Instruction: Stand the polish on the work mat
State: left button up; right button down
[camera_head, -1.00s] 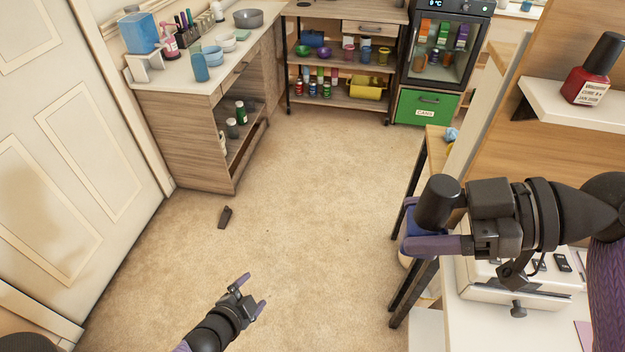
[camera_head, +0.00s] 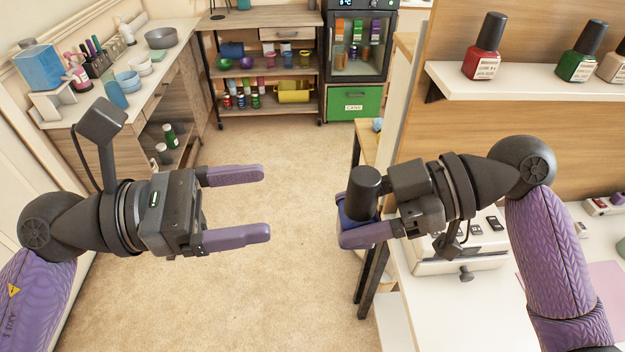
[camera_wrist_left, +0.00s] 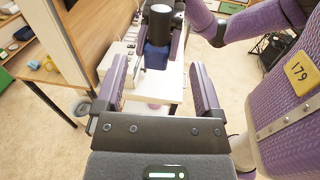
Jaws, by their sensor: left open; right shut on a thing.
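The polish (camera_head: 357,203) is a dark blue bottle with a tall black cap. My right gripper (camera_head: 352,222) is shut on it and holds it upright in the air, left of the white desk. My left gripper (camera_head: 265,203) is open and empty, pointing right toward the polish with a gap between them. In the left wrist view the polish (camera_wrist_left: 156,56) shows beyond and between my open left fingers. A pink mat (camera_head: 606,282), probably the work mat, lies on the desk at the far right, partly cut off by the frame edge.
A shelf (camera_head: 540,83) with a red polish (camera_head: 485,55), a green polish (camera_head: 576,62) and a beige one is above the desk. A white case (camera_head: 470,262) with small dark items stands on the desk (camera_head: 430,325) below my right arm. Open carpet lies between my grippers.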

aim_at(361, 185)
pick_arm(q)
jog(key=x, duration=1.1)
jog(key=shift+d, duration=0.25)
jog(key=shift+w, duration=0.1)
grip_shut()
grip_release()
